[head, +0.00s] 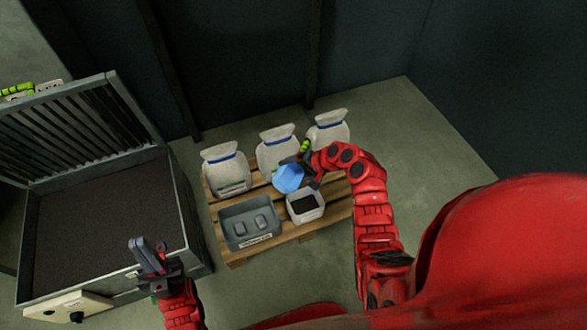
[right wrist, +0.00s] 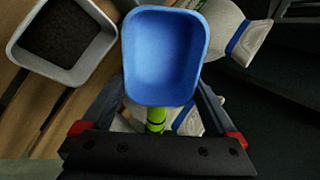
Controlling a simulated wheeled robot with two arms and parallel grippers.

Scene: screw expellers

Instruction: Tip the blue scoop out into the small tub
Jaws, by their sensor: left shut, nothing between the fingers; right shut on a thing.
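The blue scoop (head: 288,178) is held over the pallet, beside the small tub, in the head view. My right gripper (head: 308,168) is shut on its green handle. In the right wrist view the scoop's blue bowl (right wrist: 165,55) faces the camera and shows no material inside. The small white tub (head: 306,216) stands on the pallet with dark material in it. It also shows at the upper left of the right wrist view (right wrist: 62,75), apart from the scoop. My left gripper (head: 148,256) is shut and empty, near the large bin at the left.
A grey tray (head: 250,243) with two grey pieces sits left of the tub on the wooden pallet (head: 300,234). Several white sacks (head: 277,146) stand behind. A large bin (head: 193,225) of dark material with a raised grate fills the left. Floor at right is clear.

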